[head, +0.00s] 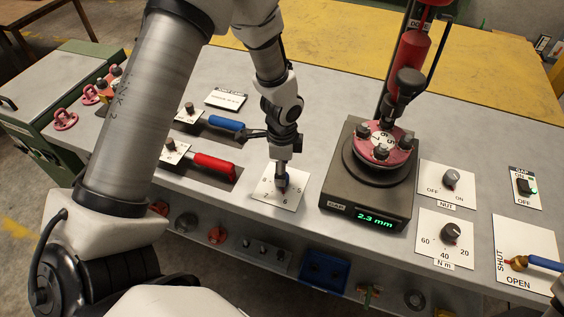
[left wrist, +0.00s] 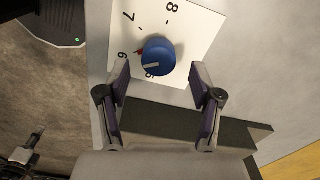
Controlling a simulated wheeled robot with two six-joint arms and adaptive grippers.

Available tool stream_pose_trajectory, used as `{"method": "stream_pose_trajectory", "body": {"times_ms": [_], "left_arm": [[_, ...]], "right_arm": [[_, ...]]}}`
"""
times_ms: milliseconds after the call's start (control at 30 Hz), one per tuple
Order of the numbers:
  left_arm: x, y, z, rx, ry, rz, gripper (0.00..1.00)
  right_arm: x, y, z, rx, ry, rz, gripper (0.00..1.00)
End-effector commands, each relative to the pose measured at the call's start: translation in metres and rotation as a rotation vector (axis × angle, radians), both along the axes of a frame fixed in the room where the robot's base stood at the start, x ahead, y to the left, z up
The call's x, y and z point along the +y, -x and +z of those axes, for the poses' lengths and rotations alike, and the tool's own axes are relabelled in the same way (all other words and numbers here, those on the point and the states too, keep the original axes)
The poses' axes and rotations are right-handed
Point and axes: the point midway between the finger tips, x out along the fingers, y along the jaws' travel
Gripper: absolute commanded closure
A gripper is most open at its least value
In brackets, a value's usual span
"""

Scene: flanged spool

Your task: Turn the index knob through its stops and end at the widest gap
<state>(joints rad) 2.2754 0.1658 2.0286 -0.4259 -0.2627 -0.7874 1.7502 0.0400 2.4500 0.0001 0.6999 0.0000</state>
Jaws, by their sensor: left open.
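The index knob (left wrist: 158,57) is blue with a white line. It sits on a white dial plate (head: 293,197) marked 5 to 8. In the left wrist view a small red mark shows at the knob's edge near the 6. The 5 is partly hidden by the knob. My left gripper (head: 282,181) is over the plate and hides most of the knob in the head view. In the left wrist view its fingers (left wrist: 161,90) are open and apart, just below the knob with empty space between them. The gap display (head: 374,219) reads 2.3 mm.
A blue-handled clamp (head: 226,122) and a red-handled clamp (head: 212,165) lie left of the dial. The dark base with the red flanged spool (head: 381,151) stands to the right. Beyond it are the NUT knob (head: 451,178), the torque knob (head: 451,232) and a blue-handled lever (head: 543,262).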

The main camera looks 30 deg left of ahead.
Motion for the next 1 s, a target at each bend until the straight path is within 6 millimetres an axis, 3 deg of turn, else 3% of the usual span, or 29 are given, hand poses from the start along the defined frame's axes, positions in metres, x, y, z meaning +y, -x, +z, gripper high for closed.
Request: {"method": "stream_pose_trajectory", "body": {"times_ms": [200,400,1000], "left_arm": [[0.000,-0.001,0.058,-0.006,0.000,0.000,0.35],[0.000,-0.001,0.087,-0.002,0.000,0.000,0.35],[0.000,0.000,0.090,0.000,0.000,0.000,0.35]], "right_arm": [[0.000,0.000,0.000,0.000,0.000,0.000,1.00],[0.000,0.000,0.000,0.000,0.000,0.000,1.00],[0.000,0.000,0.000,0.000,0.000,0.000,1.00]]}}
